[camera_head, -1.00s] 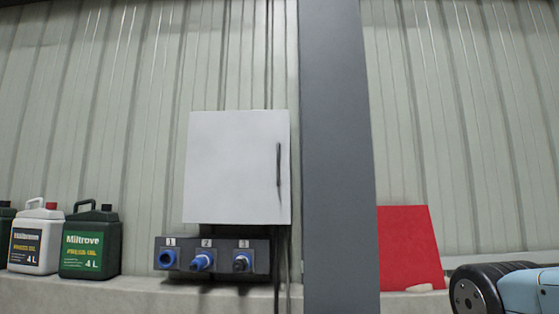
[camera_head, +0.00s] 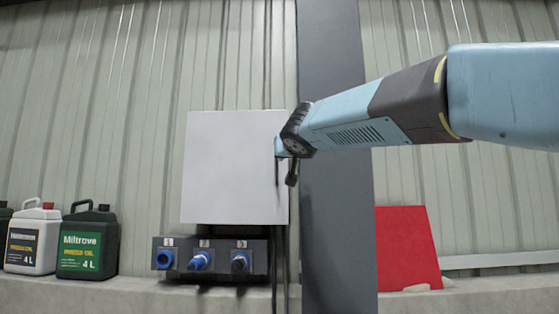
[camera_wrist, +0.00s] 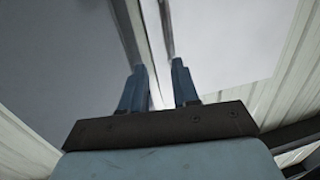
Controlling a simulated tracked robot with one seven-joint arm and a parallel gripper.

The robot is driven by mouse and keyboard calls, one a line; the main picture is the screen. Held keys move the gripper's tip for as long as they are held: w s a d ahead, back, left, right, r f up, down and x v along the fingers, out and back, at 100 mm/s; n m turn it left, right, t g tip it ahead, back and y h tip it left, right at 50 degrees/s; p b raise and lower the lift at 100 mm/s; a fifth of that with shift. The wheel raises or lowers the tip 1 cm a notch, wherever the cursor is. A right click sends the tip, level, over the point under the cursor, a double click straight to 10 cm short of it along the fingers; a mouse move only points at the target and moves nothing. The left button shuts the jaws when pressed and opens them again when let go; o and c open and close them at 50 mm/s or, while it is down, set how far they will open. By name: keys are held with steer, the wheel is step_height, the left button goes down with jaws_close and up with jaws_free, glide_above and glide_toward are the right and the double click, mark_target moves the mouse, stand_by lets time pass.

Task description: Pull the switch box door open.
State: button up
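The white switch box door (camera_head: 225,165) hangs on the corrugated wall and looks shut. Its dark vertical handle (camera_head: 277,178) is near the right edge; my wrist covers the upper part in the head view. My gripper (camera_wrist: 160,78) is at the handle's height, close to the door face. In the wrist view its two blue fingers stand apart with a gap between them. Narrow light and dark strips run up beyond the fingers; I cannot tell whether the handle lies between them or is touched.
Below the box is a socket panel (camera_head: 211,256) with blue connectors. A grey column (camera_head: 335,230) stands just right of the box. Oil canisters (camera_head: 88,240) sit on the ledge at left, and a red panel (camera_head: 407,250) leans at right.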

steer(key=a+r, duration=0.2)
glide_above(276, 179)
steer(key=shift+w+f, duration=0.2)
steer(key=shift+w, duration=0.15)
stand_by(0.4)
jaws_close()
stand_by(0.3)
